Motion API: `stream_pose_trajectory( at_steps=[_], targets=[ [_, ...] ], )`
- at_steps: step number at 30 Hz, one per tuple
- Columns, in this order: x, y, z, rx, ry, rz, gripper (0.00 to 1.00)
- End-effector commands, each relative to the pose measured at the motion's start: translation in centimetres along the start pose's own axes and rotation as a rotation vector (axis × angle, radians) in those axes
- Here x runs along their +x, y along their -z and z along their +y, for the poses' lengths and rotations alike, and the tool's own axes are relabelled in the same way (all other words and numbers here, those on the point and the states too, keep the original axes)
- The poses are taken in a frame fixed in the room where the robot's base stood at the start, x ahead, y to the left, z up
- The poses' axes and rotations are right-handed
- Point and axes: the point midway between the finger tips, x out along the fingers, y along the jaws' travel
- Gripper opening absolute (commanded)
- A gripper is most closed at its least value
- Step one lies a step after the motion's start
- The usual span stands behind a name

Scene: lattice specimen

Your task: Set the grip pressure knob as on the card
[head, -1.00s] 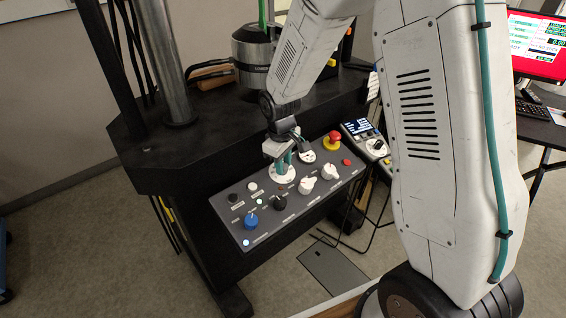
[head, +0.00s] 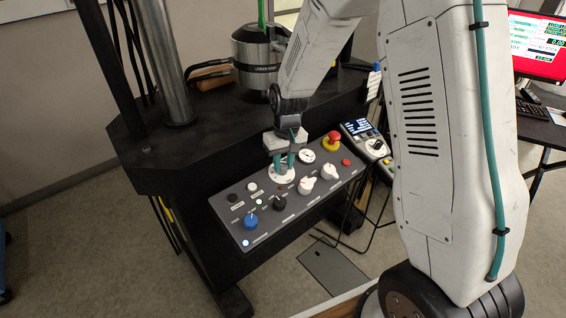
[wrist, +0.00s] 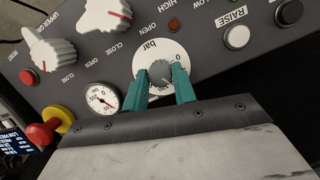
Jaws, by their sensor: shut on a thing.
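The grip pressure knob (wrist: 160,71) is a small grey knob on a round white dial (wrist: 148,56) marked "bar" and 0. In the wrist view my gripper (wrist: 162,80) has its teal fingers on either side of the knob, shut on it. In the head view my gripper (head: 282,164) comes down from above onto the dial (head: 281,181), and its fingers hide most of the knob. A white tag (head: 374,85) hangs at the machine's right side and may be the card; its writing is too small to read.
The dark panel (head: 270,215) also carries a round gauge (wrist: 104,98), white knobs (head: 328,172), a blue knob (head: 251,221), a black knob (head: 279,202) and a red-and-yellow stop button (head: 332,140). The button and gauge stand close to my gripper. A handheld controller (head: 364,138) hangs at the right.

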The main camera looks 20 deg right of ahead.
Motion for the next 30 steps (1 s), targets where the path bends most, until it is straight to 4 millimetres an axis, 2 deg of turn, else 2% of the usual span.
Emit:
stream_pose_trajectory(
  at_steps=[18,30],
  targets=[
    [-0.04,-0.04,0.33,0.554,0.143,0.001,0.04],
    [-0.03,-0.1,0.39,0.779,0.201,0.002,0.04]
  ],
)
